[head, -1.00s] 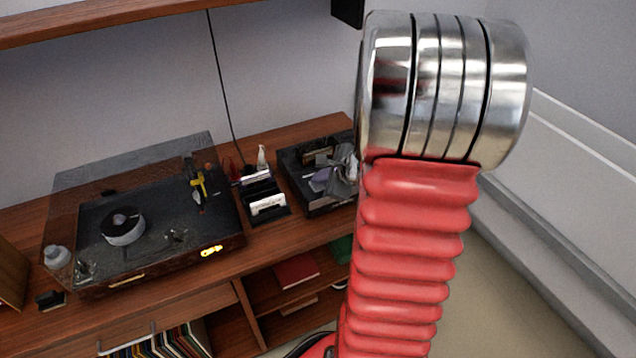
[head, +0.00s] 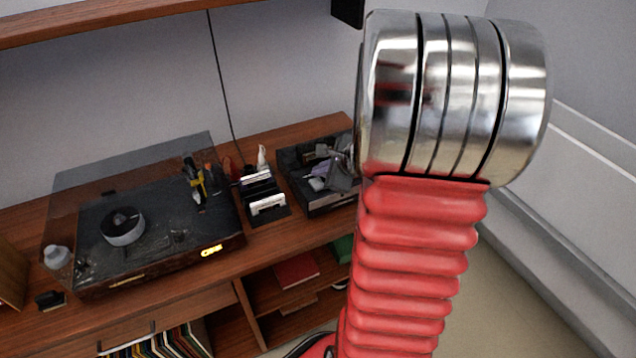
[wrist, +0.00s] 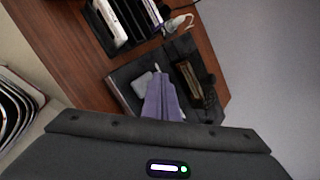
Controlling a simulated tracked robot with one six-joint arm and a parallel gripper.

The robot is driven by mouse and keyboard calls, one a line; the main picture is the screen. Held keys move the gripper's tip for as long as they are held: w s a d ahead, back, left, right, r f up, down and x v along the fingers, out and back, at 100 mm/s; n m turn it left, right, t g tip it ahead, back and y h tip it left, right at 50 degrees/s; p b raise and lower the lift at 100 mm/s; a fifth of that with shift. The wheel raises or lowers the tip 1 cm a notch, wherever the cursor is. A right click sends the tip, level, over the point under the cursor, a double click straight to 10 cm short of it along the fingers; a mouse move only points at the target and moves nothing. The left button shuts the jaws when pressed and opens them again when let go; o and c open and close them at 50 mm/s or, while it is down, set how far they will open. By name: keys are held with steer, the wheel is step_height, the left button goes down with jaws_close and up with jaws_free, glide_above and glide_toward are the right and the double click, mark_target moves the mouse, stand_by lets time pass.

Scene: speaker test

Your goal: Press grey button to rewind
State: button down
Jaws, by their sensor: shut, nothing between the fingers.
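A dark open box-like device (head: 300,195) stands at the right end of the wooden shelf; it also shows in the wrist view (wrist: 124,88). A small pale grey piece (wrist: 141,83) lies in it, and in the head view it is a pale patch (head: 316,184). I cannot tell for sure that it is the grey button. My gripper (wrist: 157,72), purplish grey, is shut and empty, over the device just beside the pale piece. Whether it touches is unclear. In the head view my gripper (head: 343,176) is partly hidden by my arm.
A turntable (head: 150,225) with a raised clear lid stands to the left. A small rack (head: 264,195) with white cards stands between it and the device. A black cable (head: 222,95) runs down the wall. Books and records fill the lower shelves.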

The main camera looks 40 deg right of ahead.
mark_target(318, 187)
steer(key=shift+r, duration=2.1)
steer(key=shift+s+a+f+n, duration=0.15)
steer(key=shift+a+n, duration=0.2)
steer(key=shift+n, duration=0.25)
steer(key=s+a+n+g+y, duration=0.2)
steer(key=s+a+n+g, duration=0.45)
steer(key=a+n, duration=0.9)
steer(key=s+a+r+n+t, duration=0.1)
steer(key=s+a+r+n, duration=0.3)
steer(key=a, duration=0.3)
steer(key=s+a+r+n+t+h, duration=0.1)
steer(key=s+a+r+n+t, duration=0.1)
steer(key=s+a+r+n, duration=0.2)
steer(key=a+r+n, duration=0.1)
steer(key=a+n, duration=0.2)
steer(key=a, duration=0.1)
steer(key=shift+s+r, duration=0.15)
